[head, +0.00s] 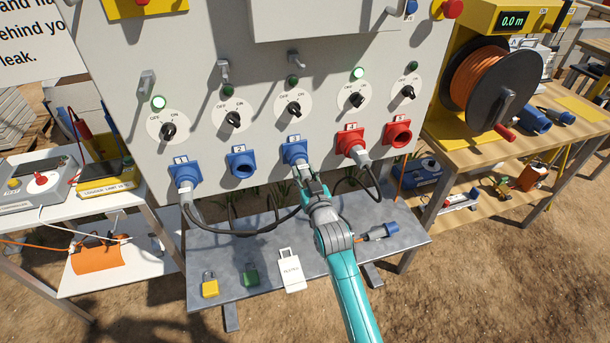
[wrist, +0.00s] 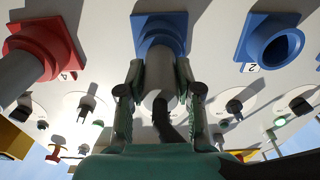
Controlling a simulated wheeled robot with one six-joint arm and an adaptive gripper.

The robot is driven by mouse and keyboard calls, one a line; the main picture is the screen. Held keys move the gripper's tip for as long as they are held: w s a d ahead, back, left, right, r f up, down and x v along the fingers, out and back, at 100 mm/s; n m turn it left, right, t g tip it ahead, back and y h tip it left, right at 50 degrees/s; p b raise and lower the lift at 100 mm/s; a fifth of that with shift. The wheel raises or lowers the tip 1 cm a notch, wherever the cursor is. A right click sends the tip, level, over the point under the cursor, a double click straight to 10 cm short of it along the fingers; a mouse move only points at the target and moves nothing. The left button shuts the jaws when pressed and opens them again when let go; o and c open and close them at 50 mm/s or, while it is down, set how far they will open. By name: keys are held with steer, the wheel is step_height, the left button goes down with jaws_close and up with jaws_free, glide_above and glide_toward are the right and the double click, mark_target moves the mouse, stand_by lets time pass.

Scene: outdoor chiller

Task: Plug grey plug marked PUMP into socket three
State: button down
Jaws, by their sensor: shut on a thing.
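My gripper (head: 307,183) is shut on a grey plug (wrist: 160,76), with one finger on each side of it in the wrist view (wrist: 160,90). A dark cable runs from the plug back between the fingers. The plug's front meets the blue socket three (head: 294,150), which shows behind it in the wrist view (wrist: 160,32). The plug lines up with the socket and its front end is hidden at the opening. I cannot tell how deep it sits. No PUMP marking is readable.
Blue socket one (head: 180,163) and red socket four (head: 350,137) hold cabled plugs. Blue socket two (head: 241,164) and the red socket at right (head: 398,134) are empty. A blue-ended plug (head: 380,232), padlocks (head: 210,285) and a white tag (head: 290,270) lie on the shelf (head: 330,240).

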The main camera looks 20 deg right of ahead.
steer(key=shift+w, duration=0.2)
steer(key=shift+c, duration=1.2)
jaws_free()
steer(key=shift+s, duration=3.55)
steer(key=s, duration=1.2)
